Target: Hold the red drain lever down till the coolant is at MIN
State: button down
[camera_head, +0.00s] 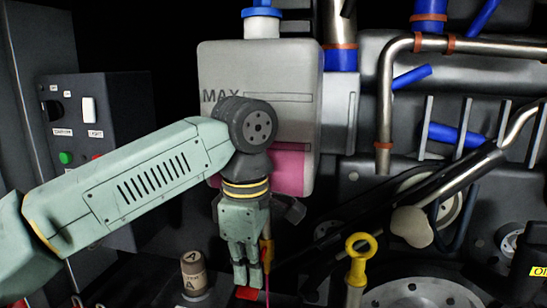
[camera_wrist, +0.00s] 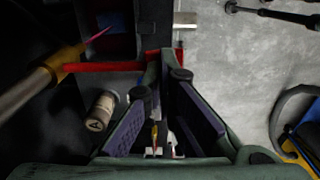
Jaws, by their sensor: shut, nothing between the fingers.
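The pale coolant tank (camera_head: 225,70) has a MAX mark near its upper part. Pink coolant (camera_head: 290,172) fills its bottom, its surface at about a lower outlined mark (camera_head: 292,147) whose label my arm hides. My gripper (camera_head: 246,283) points down, fingers together, with its tips at the red drain lever (camera_head: 247,293). In the wrist view the lever (camera_wrist: 105,66) runs past the tips of my shut gripper (camera_wrist: 166,70); exact contact is hard to tell. A thin pink stream (camera_wrist: 97,35) leaves a brass-coloured spout (camera_wrist: 68,57).
A dark control box (camera_head: 120,110) with knob, switch and buttons stands at left. A small labelled cylinder (camera_head: 194,270) is left of my gripper, and a yellow ring-topped handle (camera_head: 360,255) is to its right. Pipes and hoses crowd the right side.

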dwell(0.3)
notch_tip(320, 180, up, 8)
jog(key=p, duration=0.5)
